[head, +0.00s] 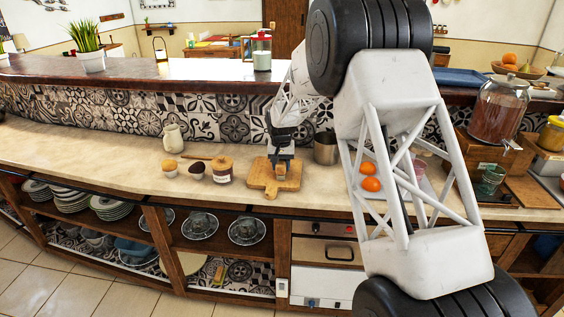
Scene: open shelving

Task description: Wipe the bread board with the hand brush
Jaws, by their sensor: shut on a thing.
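The bread board (262,181) is a light wooden board with a short handle toward the front, lying flat on the counter. My gripper (281,160) points down over the right part of the board. It is shut on the hand brush (281,171), of which only a small part shows below the fingers. The brush is at or just above the board's surface; I cannot tell if it touches. My arm hides part of the area on the right.
On the counter (110,155) left of the board stand a jar (222,170), small cups (196,170) and a cream pitcher (174,138). A metal canister (326,148) stands to the right. Oranges (370,184) lie farther right. A raised ledge (200,72) runs behind.

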